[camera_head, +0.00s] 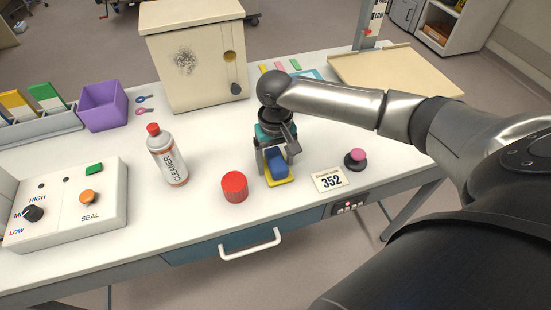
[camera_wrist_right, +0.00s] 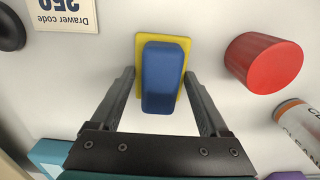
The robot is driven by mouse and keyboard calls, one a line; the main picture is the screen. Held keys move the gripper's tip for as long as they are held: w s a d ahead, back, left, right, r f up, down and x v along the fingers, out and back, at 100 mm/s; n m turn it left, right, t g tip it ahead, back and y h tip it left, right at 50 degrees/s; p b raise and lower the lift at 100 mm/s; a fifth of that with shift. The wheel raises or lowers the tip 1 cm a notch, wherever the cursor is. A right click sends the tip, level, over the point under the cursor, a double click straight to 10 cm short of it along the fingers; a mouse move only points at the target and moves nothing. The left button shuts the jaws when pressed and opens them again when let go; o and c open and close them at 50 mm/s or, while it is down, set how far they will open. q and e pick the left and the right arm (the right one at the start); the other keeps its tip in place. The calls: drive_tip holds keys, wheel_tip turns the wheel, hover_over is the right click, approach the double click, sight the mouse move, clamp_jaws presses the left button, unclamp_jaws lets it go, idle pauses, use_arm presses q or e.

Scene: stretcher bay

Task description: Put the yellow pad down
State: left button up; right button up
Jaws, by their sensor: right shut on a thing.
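The yellow pad (camera_head: 283,182) has a blue block (camera_head: 277,164) on top and is at the white table's front middle. It also shows in the right wrist view, its yellow rim (camera_wrist_right: 163,39) around the blue block (camera_wrist_right: 162,80). My right gripper (camera_head: 276,158) points down over it, shut on the blue part, one finger on each side. The pad looks flat and at or very close to the table top; I cannot tell whether it touches. My left gripper is not in view.
A red cylinder (camera_head: 234,187) stands close left of the pad, with a cleaner bottle (camera_head: 168,157) beyond. A drawer code card (camera_head: 329,180) and a pink-topped knob (camera_head: 356,158) are to the right. A beige cabinet (camera_head: 195,60) stands behind. Bare table lies between bottle and cabinet.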

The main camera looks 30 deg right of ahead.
sight(275, 157)
drive_tip(key=o, duration=1.4)
drive_tip(key=shift+c, duration=0.2)
drive_tip(key=shift+r, duration=0.1)
wheel_tip(275, 157, up, 12)
drive_tip(key=p, duration=0.2)
